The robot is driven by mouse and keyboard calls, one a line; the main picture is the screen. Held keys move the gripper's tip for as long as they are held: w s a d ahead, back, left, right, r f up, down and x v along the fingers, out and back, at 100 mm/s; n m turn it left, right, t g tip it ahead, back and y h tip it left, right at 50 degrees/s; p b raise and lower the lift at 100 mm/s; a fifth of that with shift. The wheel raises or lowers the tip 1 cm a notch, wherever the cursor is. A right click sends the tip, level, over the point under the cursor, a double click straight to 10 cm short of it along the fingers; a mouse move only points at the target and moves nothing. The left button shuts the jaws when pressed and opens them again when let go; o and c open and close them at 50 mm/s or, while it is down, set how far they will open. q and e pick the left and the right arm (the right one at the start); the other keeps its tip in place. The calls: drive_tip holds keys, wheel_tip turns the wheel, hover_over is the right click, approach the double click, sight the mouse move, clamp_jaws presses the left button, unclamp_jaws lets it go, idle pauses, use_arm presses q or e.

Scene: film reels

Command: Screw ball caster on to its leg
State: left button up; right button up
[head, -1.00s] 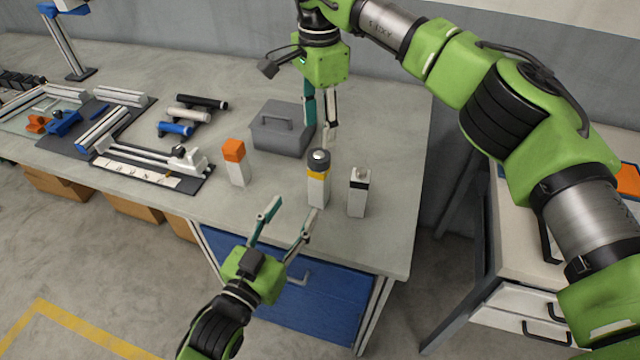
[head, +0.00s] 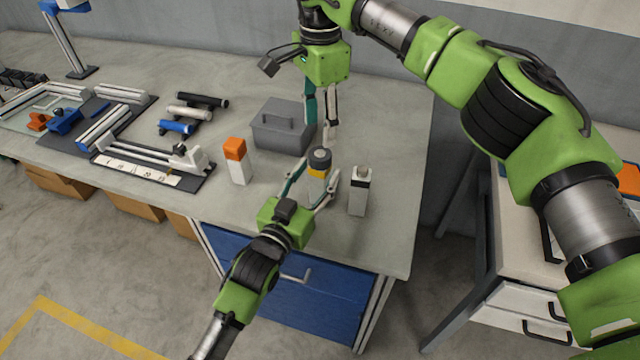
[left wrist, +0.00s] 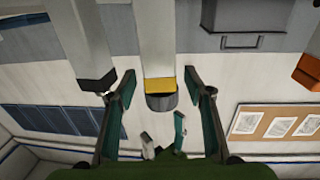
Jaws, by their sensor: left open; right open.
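The ball caster (head: 320,156), a dark grey cap, sits on top of a white leg with a yellow band (head: 318,173), upright on the workbench. In the left wrist view, which appears upside down, the caster (left wrist: 161,102) shows below the yellow band. My left gripper (head: 319,167) is open, one finger on each side of this leg and caster. In the left wrist view gaps show between both fingers and the leg. My right gripper (head: 320,133) points down just behind and above the caster, open and empty. Whether the caster's thread is engaged cannot be seen.
A white black-banded leg (head: 359,192) stands close on the right, an orange-topped one (head: 237,160) on the left. A grey toolbox (head: 283,128) is behind. Rails and coloured cylinders lie farther left. The bench's front edge is near; its right end (head: 400,215) is clear.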

sight(320, 153)
use_arm(q)
drive_tip(key=shift+x, duration=1.2)
clamp_jaws()
use_arm(e)
drive_tip(key=n, duration=0.6)
drive_tip(key=shift+n, duration=0.4)
drive_tip(key=n, duration=0.6)
drive_tip(key=shift+n, duration=0.4)
drive_tip(key=shift+f, duration=4)
